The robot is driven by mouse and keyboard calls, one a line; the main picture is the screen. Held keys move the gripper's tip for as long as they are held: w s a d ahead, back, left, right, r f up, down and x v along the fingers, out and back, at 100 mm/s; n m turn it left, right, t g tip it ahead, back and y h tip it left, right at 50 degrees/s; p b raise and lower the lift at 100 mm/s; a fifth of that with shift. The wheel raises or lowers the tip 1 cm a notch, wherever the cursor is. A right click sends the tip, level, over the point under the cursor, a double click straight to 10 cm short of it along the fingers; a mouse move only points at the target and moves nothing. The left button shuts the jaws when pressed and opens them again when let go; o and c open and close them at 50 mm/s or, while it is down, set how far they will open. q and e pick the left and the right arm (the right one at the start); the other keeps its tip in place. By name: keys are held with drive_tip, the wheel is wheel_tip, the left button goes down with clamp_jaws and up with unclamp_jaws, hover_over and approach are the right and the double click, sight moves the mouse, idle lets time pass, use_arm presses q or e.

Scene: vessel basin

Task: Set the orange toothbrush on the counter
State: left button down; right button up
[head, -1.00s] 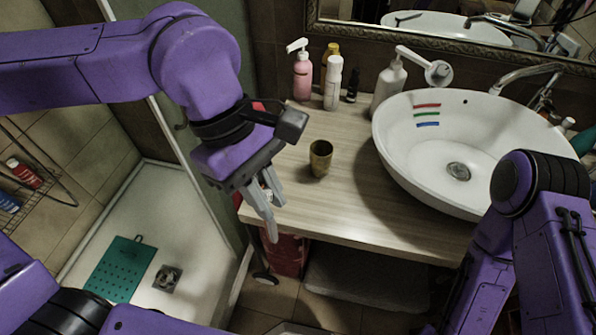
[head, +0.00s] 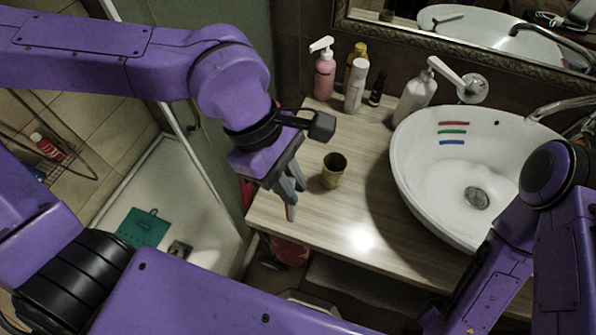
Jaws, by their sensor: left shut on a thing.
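My left gripper (head: 288,188) points down over the left end of the wooden counter (head: 325,232), left of the gold cup (head: 334,170). It is shut on a thin thing, taken as the orange toothbrush (head: 291,212). Only a small pale orange bit shows at the fingertips; the rest is hidden by the fingers. I cannot tell whether it touches the counter. My right arm comes in at the right, but its gripper is out of view.
A pink pump bottle (head: 324,72), a white can (head: 356,88) and a white pump bottle (head: 415,96) stand at the back. The white basin (head: 420,185) with red, green and blue stripes fills the right. The counter's front left is clear.

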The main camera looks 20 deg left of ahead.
use_arm(q)
drive_tip(key=p, duration=0.6)
drive_tip(key=shift+w+r, duration=0.1)
drive_tip(key=shift+w, duration=0.05)
use_arm(e)
wheel_tip(320, 180, up, 7)
use_arm(q)
drive_tip(key=w+f+b, duration=0.5)
drive_tip(key=f+b, duration=0.5)
drive_tip(key=shift+a, duration=0.25)
use_arm(e)
wheel_tip(320, 180, down, 10)
use_arm(q)
drive_tip(key=shift+s, duration=0.1)
use_arm(e)
drive_tip(key=shift+s, duration=0.1)
use_arm(q)
drive_tip(key=c, duration=1.1)
unclamp_jaws()
drive_tip(key=v, duration=1.2)
drive_tip(key=shift+r, duration=0.15)
use_arm(e)
drive_tip(key=shift+r, duration=0.1)
